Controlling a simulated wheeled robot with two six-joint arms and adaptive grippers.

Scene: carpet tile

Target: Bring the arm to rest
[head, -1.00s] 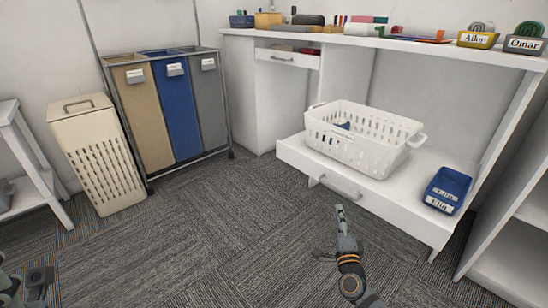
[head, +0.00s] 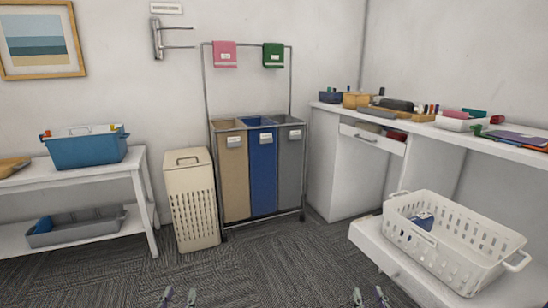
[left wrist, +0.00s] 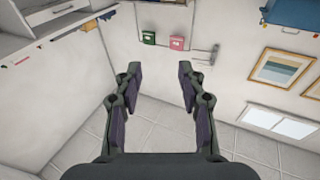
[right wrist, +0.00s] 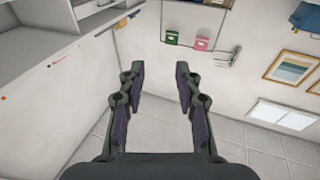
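My left gripper (head: 179,297) shows only its fingertips at the bottom edge of the head view. In the left wrist view its two fingers (left wrist: 157,88) stand apart with nothing between them. My right gripper (head: 370,297) also shows only its fingertips at the bottom edge of the head view, to the right of the left one. In the right wrist view its fingers (right wrist: 160,85) stand apart and hold nothing. Both grippers are side by side over the carpet, clear of the furniture. The arms behind the fingertips are out of the head view.
A white basket (head: 450,246) stands on a low white shelf (head: 372,243) at right. A three-bag sorter (head: 264,170) and a cream hamper (head: 190,202) stand at the back. A white bench (head: 104,180) carries a blue bin (head: 86,150). The carpet (head: 262,268) in the middle is clear.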

